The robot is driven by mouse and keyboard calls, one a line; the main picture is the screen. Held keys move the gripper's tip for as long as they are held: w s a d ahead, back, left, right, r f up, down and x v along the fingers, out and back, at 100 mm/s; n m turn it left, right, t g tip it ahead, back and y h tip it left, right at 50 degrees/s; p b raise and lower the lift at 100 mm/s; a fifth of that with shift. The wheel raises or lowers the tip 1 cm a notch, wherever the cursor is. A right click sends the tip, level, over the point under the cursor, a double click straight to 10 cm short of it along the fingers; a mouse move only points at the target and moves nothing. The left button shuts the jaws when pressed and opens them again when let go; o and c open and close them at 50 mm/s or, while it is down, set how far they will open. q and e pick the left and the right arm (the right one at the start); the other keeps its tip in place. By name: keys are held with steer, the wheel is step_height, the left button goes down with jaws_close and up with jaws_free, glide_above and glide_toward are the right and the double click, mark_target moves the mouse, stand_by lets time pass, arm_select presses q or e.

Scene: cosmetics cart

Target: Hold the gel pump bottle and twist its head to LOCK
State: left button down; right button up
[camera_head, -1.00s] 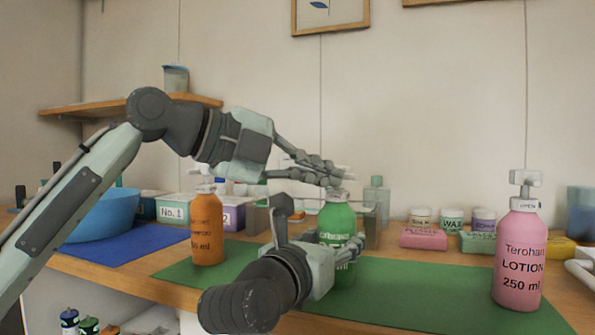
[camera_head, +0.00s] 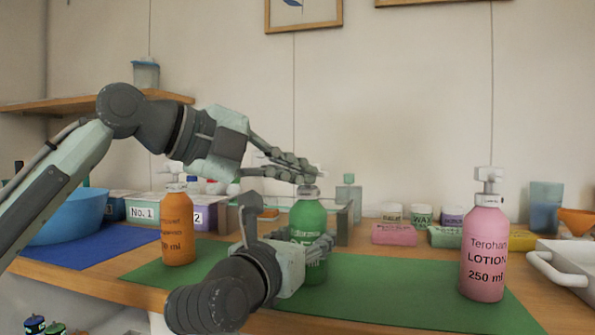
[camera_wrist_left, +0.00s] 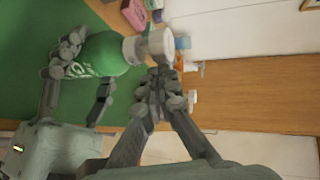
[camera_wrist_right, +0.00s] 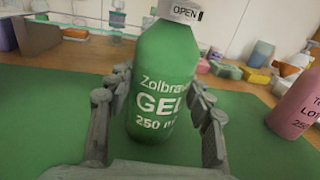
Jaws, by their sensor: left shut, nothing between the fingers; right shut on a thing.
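The green gel pump bottle (camera_head: 308,217) stands upright on the green mat (camera_head: 370,290). My right gripper (camera_head: 312,250) is shut around its body; the right wrist view shows the bottle (camera_wrist_right: 163,75) between both fingers. The white collar (camera_wrist_right: 183,12) reads OPEN. My left gripper (camera_head: 312,176) is shut and empty at the height of the pump head, partly hiding it in the head view. In the left wrist view its closed fingertips (camera_wrist_left: 163,85) are right beside the white pump head (camera_wrist_left: 160,42); whether they touch it I cannot tell.
An orange bottle (camera_head: 178,232) stands left of my right arm, and a pink lotion bottle (camera_head: 485,250) stands on the right. A blue bowl (camera_head: 65,215) is at far left, a white tray (camera_head: 565,268) at far right. Small jars (camera_head: 421,215) line the back. The mat between gel and lotion is clear.

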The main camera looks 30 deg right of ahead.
mark_target(322, 172)
arm_select(q)
steer(key=shift+s+d+n+t, duration=0.15)
steer(key=shift+s+n+t, duration=0.05)
steer(key=shift+n+t, duration=0.4)
steer(key=shift+s+d+n+t, duration=0.15)
steer(key=shift+n+t, duration=0.25)
steer(key=shift+t, duration=0.3)
steer(key=n+t, duration=0.1)
steer(key=d+n+t+y, duration=0.1)
steer(key=t, duration=0.1)
steer(key=shift+s+n, duration=0.3)
steer(key=shift+s, duration=0.1)
steer(key=shift+s+d, duration=0.2)
steer(key=shift+d, duration=0.35)
stand_by(0.4)
stand_by(0.6)
